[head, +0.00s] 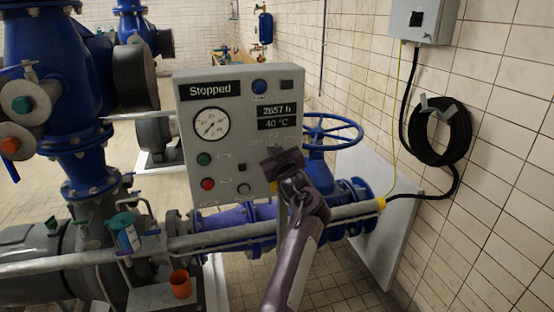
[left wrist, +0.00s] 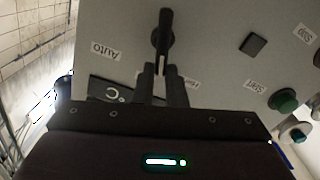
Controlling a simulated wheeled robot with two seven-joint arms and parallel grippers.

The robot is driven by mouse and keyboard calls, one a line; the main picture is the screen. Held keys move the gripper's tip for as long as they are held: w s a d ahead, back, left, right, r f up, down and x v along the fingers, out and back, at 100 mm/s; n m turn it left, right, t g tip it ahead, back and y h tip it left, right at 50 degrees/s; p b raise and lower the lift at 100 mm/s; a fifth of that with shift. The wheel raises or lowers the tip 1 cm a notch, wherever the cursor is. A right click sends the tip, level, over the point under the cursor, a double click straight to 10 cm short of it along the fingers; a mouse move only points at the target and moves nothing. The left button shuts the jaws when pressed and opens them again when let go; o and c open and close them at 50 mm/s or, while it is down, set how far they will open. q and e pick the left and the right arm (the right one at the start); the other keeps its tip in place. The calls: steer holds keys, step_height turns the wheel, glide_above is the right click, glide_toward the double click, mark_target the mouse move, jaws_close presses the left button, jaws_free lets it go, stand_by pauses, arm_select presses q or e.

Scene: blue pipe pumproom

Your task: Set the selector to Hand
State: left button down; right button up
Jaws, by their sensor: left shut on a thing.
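The grey control panel (head: 222,140) stands facing me in the head view, and its display reads "Stopped". The selector (left wrist: 163,35) shows in the left wrist view as a black lever on the grey panel face, running nearly straight up and down in that picture. An "Auto" label (left wrist: 105,50) is to its left there; another label beside the fingers is partly covered and cannot be read. My left gripper (left wrist: 162,85) is shut on the lever's near end. In the head view my left gripper (head: 283,162) covers the panel's lower right, hiding the selector. My right gripper is not in view.
A green button (head: 204,159) and a red button (head: 207,184) are on the panel's left. A blue handwheel (head: 330,132) is close behind my gripper, and a grey pipe (head: 225,238) runs below.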

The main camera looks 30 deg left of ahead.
arm_select(q)
steer(key=n+b, duration=0.4)
steer(key=b, duration=0.1)
steer(key=shift+s+a+f+n, duration=0.3)
steer(key=shift+s+a+n, duration=0.05)
steer(key=shift+n, duration=0.05)
